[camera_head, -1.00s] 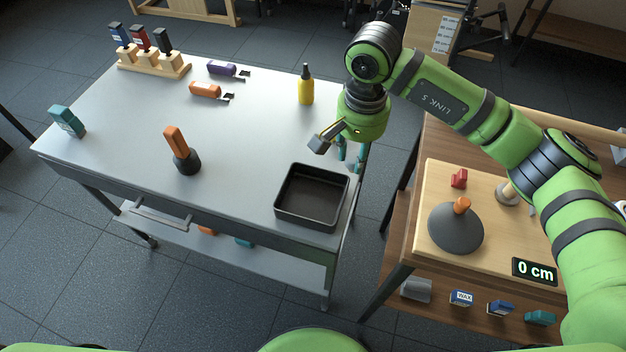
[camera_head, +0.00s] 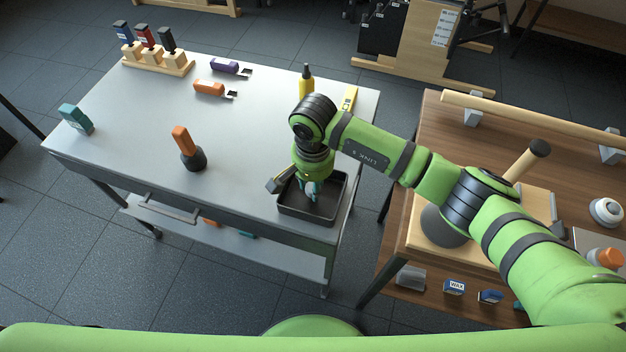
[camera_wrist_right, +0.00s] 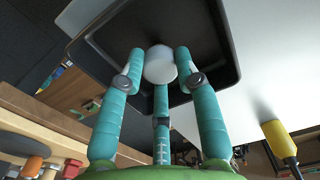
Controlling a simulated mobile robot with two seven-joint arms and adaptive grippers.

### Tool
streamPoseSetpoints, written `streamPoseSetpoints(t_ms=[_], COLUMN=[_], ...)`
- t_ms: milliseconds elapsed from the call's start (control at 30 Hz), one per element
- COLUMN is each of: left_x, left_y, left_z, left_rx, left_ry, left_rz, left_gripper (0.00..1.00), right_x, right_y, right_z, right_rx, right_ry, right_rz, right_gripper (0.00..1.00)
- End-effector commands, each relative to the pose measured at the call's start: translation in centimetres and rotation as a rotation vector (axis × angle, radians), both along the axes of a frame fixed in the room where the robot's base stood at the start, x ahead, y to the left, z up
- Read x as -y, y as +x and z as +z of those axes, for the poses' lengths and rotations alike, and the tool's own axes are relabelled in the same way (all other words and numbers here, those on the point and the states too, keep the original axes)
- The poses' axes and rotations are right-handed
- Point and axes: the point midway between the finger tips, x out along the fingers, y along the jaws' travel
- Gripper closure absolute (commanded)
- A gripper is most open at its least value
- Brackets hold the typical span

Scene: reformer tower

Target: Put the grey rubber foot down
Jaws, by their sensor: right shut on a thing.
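My right gripper (camera_head: 312,190) is over the black tray (camera_head: 284,208) on the grey table, its teal fingers pointing down into the tray's opening. In the right wrist view the gripper (camera_wrist_right: 160,72) is shut on a pale grey rounded piece, the grey rubber foot (camera_wrist_right: 160,63). The foot sits between the fingertips, with the dark tray (camera_wrist_right: 232,72) behind it. I cannot tell whether the foot touches the tray floor. In the head view the foot is hidden by the fingers. My left gripper is not in view.
A yellow bottle (camera_head: 306,80) and a flat yellow item (camera_head: 349,98) are beyond the tray. An orange-handled tool (camera_head: 186,148) stands left of it. The table's middle is clear. A wooden bench (camera_head: 425,135) with a rail (camera_head: 520,117) is on the right.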

Motion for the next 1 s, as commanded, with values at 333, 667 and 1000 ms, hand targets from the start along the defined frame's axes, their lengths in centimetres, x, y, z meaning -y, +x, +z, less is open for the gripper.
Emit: streamPoseSetpoints(t_ms=[333,667,1000], left_x=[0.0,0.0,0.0], left_y=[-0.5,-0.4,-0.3], left_z=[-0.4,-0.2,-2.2], left_rx=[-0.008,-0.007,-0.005], left_ry=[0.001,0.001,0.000], left_rz=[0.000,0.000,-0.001], left_gripper=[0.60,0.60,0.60], right_x=[0.0,0.0,0.0], right_y=[0.0,0.0,0.2], right_z=[-0.2,0.0,5.2], right_rx=[0.000,-0.001,0.008], right_ry=[0.000,0.000,0.002], right_rz=[0.001,0.000,0.003], right_gripper=[0.43,0.43,0.43])
